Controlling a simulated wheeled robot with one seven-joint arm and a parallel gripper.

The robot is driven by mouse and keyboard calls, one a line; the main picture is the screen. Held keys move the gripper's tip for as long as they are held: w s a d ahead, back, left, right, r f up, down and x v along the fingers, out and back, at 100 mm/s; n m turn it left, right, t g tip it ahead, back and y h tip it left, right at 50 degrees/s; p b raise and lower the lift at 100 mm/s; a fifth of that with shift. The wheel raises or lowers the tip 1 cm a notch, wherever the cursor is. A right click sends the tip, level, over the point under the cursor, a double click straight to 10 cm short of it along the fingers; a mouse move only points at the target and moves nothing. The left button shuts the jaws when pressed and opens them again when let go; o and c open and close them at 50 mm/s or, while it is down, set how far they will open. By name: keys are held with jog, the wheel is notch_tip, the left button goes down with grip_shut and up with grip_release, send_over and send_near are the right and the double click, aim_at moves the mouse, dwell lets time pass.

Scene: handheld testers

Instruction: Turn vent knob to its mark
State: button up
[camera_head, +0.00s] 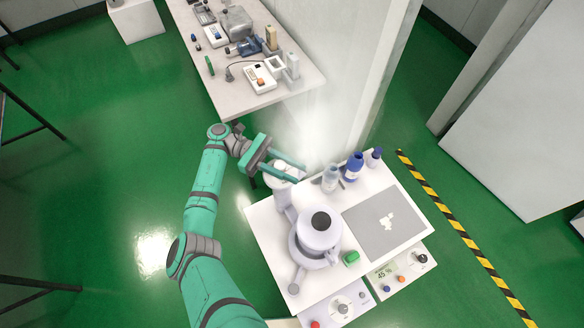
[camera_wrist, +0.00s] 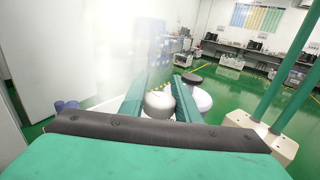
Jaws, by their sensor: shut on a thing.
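My gripper (camera_head: 302,173) is at the far left corner of the white bench, its two teal fingers either side of a pale round vent knob (camera_head: 285,172). In the wrist view the knob (camera_wrist: 159,103) sits between the fingers, with small yellowish details on top; the gripper is shut on it. The knob tops a pale apparatus (camera_head: 304,243), whose round body has a dark cap (camera_head: 320,221). White vapour hangs beside the gripper. The fingers partly cover the knob, and I cannot make out its mark or pointer.
The white bench (camera_head: 262,238) also holds bottles (camera_head: 352,166), a grey mat (camera_head: 365,222) and a green item (camera_head: 351,257). Control boxes (camera_head: 398,273) stand at its front edge. Another table (camera_head: 287,92) with handheld testers is behind, beside a white wall panel. Open green floor lies left.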

jog(key=shift+s+a+m+g+y, duration=0.15)
jog(key=shift+m+g+y, duration=0.35)
jog(key=shift+g, duration=0.15)
jog(key=shift+s+a+m+g+y, duration=0.1)
jog(key=shift+s+m+g+y, duration=0.05)
jog(key=shift+m+g+y, duration=0.45)
jog(key=shift+s+a+m+g+y, duration=0.1)
jog(key=shift+s+m+g+y, duration=0.15)
jog(key=shift+m+g+y, duration=0.65)
jog(key=o, duration=1)
jog(key=shift+o, duration=0.2)
jog(key=shift+r, duration=0.6)
jog(key=s+r, duration=1.1)
jog(key=s, duration=0.3)
jog(key=shift+a+r, duration=0.35)
jog(key=shift+r, duration=0.05)
